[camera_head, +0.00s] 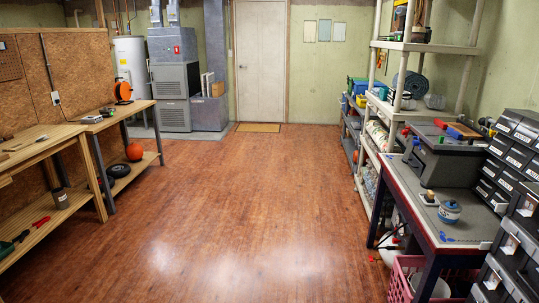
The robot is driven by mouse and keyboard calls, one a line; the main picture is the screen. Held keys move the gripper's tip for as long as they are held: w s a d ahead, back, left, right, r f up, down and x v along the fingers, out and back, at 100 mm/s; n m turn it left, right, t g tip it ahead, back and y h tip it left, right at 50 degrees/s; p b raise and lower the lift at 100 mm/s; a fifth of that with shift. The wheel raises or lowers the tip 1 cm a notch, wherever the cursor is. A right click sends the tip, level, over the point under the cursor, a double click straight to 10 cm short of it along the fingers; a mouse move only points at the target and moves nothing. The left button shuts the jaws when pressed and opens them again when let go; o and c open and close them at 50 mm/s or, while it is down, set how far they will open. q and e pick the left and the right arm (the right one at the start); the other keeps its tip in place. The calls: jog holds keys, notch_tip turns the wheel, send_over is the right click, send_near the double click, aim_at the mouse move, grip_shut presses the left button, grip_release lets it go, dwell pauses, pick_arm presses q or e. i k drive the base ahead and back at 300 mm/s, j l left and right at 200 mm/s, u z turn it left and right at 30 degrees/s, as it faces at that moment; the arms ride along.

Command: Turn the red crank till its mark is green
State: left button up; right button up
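I cannot pick out a red crank or its coloured mark for certain. Small red parts show on and beside the dark grey box (445,158) on the right workbench (462,225); they are too small to tell what they are. Neither of my grippers is in view.
Wide clear wooden floor (235,215) lies ahead to a closed white door (261,62). Wooden benches (45,142) line the left wall. A loaded shelf unit (425,47), stacked drawers (518,145) and a pink crate (400,283) crowd the right side.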

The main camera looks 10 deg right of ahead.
aim_at(403, 133)
jog(key=i, duration=1.45)
jog(key=i+z, duration=0.15)
jog(key=i, duration=0.5)
jog(key=i+j+z, duration=0.2)
jog(key=i, duration=0.45)
jog(key=i+j+z, duration=0.25)
jog(key=i+z, duration=0.15)
jog(key=i+j+z, duration=0.45)
jog(key=i+l, duration=0.05)
